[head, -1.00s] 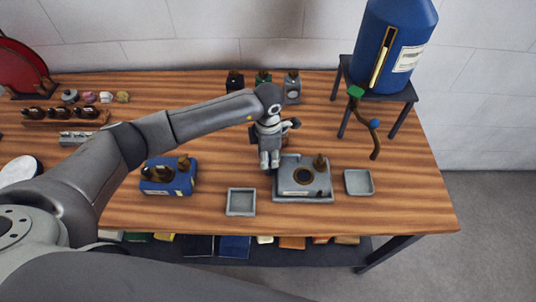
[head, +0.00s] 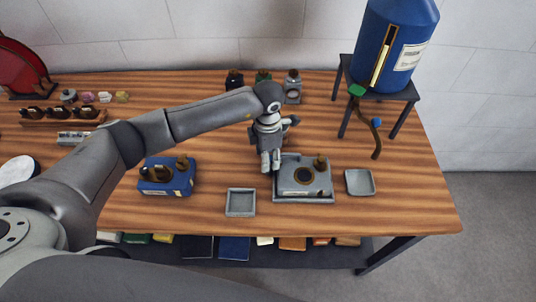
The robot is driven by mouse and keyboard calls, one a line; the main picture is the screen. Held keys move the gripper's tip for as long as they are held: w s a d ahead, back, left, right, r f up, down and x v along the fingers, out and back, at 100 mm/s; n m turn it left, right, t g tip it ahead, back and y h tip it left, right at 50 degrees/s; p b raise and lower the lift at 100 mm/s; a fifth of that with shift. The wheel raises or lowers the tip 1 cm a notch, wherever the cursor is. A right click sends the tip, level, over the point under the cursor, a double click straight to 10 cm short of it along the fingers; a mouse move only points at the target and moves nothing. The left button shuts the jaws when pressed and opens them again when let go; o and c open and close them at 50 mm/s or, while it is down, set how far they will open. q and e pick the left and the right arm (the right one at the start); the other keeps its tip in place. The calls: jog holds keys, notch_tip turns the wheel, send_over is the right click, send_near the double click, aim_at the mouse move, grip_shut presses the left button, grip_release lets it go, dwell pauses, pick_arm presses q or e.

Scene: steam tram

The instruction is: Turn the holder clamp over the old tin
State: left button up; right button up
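A grey box-like fixture (head: 318,184) stands on a grey tray at the right of the bench. It has a dark ring (head: 304,175) on top, a brass knob (head: 320,162) at its back right and a label on its front. I cannot tell for certain which part is the holder clamp, and no old tin is clearly recognisable. My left gripper (head: 270,168) points down at the fixture's back left edge. Its fingertips look close together; whether they touch the fixture or hold anything is too small to tell. My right gripper is not in view.
Shallow grey trays stand left (head: 240,203) and right (head: 360,182) of the fixture. A blue box with brass knobs (head: 168,180) is farther left. Bottles (head: 292,88) stand behind. A large blue tank (head: 397,45) on a stand, with a hanging hose (head: 376,140), is back right.

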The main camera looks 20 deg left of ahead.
pick_arm(q)
notch_tip(320, 180, up, 12)
dwell(0.7)
jog(key=shift+f, duration=0.1)
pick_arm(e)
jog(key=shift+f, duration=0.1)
